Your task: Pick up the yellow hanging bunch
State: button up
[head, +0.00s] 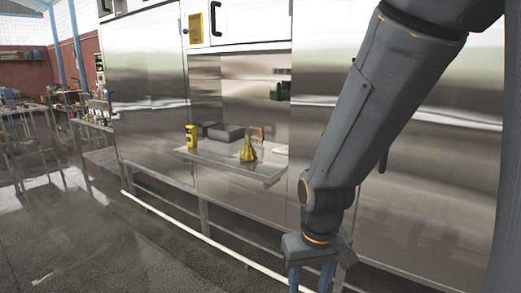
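The yellow bunch (248,150) shows in the head view, right of the middle of a small metal shelf. It is narrow at the top and wider at the bottom, and looks like bananas. It appears to rest upright on the shelf; I cannot see anything it hangs from. My gripper (311,280) is at the bottom edge of the picture, lower and to the right of the bunch and well apart from it. Its blue fingers point down and are cut off by the frame, so their tips are hidden.
The metal shelf (211,158) juts from a steel cabinet wall and also holds a yellow can (190,137) and dark grey boxes (226,133). A white rail (205,240) runs low along the cabinets. Cluttered benches stand far left. The wet-looking floor (100,240) at left is open.

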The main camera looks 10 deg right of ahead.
aim_at(249, 154)
jog(key=u, duration=0.35)
jog(key=i, duration=2)
jog(key=z, duration=0.65)
